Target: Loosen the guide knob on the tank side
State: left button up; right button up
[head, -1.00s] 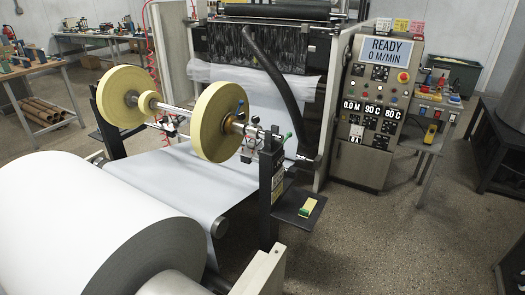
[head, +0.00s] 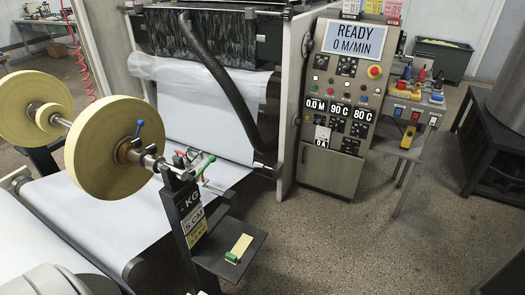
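The coating machine stands ahead, with a white paper web (head: 110,215) running into it. Two yellow tape rolls, a large near one (head: 112,148) and a far one (head: 30,108), sit on a shaft above the web. By the shaft's near end are a blue handle (head: 139,128), a small red handle (head: 181,153) and a green handle (head: 206,166). I cannot tell which of these, if any, is the guide knob, and no tank is clearly visible. Neither of my grippers is in view.
A dark post (head: 187,215) carries a small black shelf (head: 228,262) with a green-and-yellow item (head: 239,248) on it. The control cabinet (head: 330,170) reads READY, 0 M/MIN. A side table (head: 408,122) holds tools and bottles. The floor (head: 370,240) in front is clear.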

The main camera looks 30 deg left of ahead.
aim_at(192, 172)
jog(key=i+l+u, duration=0.25)
jog(key=i, duration=0.3)
jog(key=i+l+u, duration=0.25)
jog(key=i, duration=0.3)
jog(key=i+l+u, duration=0.25)
jog(key=i, duration=0.25)
